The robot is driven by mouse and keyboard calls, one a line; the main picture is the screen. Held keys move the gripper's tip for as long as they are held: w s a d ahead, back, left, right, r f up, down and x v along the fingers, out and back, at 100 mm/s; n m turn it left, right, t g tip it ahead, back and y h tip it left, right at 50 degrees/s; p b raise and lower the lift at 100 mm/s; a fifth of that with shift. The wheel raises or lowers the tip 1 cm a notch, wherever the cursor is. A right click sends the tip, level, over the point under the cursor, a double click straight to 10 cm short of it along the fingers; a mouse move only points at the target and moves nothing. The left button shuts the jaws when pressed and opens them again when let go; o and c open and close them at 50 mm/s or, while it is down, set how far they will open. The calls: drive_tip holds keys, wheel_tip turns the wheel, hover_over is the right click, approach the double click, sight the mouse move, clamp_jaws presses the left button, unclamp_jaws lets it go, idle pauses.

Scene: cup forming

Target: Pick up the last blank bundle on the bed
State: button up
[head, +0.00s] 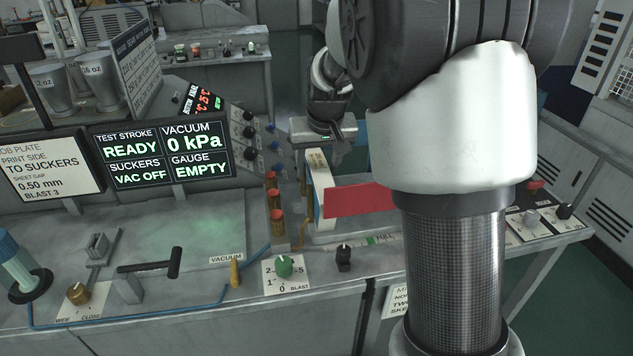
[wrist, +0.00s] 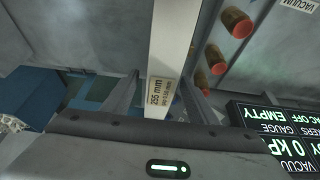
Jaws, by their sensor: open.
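A narrow pale upright piece with a "255 mm" label (wrist: 172,45) shows in the wrist view, and I take it to be the blank bundle. It runs between the fingers of my gripper (wrist: 163,98), which is open, with one finger on each side. I cannot tell whether either finger touches it. In the head view, a pale labelled piece with a blue edge (head: 318,162) stands on the bed beside a red panel (head: 360,199). My gripper (head: 327,138) is just above it there, its fingertips mostly hidden.
Several red-tipped suckers (head: 274,198) stand left of the bed; they also show in the wrist view (wrist: 236,22). A screen (head: 162,150) reads vacuum 0 kPa and gauge empty. A blue block (wrist: 30,95) is left in the wrist view. Knobs (head: 284,266) line the front edge.

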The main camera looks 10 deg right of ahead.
drive_tip(key=x, duration=0.3)
drive_tip(key=shift+w, duration=0.25)
drive_tip(key=shift+c, duration=0.4)
clamp_jaws()
drive_tip(key=shift+r, duration=0.15)
